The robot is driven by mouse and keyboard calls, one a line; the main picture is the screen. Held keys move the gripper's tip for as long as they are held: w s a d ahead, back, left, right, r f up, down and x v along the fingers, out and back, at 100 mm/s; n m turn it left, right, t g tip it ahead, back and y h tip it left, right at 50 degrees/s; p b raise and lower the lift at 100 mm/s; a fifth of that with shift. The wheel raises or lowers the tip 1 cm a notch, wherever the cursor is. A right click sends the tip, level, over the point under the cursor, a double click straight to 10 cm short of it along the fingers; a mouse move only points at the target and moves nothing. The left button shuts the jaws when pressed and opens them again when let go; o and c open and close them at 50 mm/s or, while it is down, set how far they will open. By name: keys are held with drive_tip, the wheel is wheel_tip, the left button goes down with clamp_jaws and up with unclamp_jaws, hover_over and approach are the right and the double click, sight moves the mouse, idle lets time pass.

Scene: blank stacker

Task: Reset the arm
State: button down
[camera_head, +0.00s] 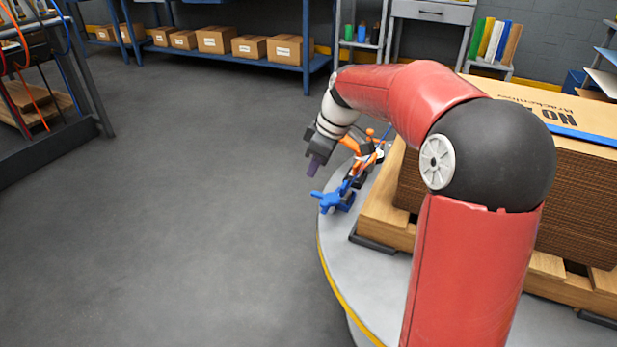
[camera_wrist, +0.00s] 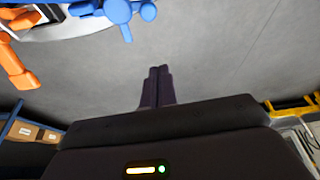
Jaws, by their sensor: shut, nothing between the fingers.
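My red arm reaches from the lower right of the head view up and over to the left. My gripper (camera_head: 314,169) hangs at its end, pointing down, beside the left edge of the round grey platform (camera_head: 376,288). In the wrist view the dark fingers of my gripper (camera_wrist: 158,72) lie together with nothing between them, over grey floor.
A stack of cardboard sheets (camera_head: 572,205) on a wooden pallet (camera_head: 384,226) stands on the platform at right. A blue shelf (camera_head: 290,64) with several cardboard boxes is at the back. A dark rack (camera_head: 82,110) stands at far left. The floor (camera_head: 190,220) between is clear.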

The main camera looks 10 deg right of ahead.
drive_tip(key=shift+s+d+r, duration=0.1)
drive_tip(key=shift+r, duration=0.35)
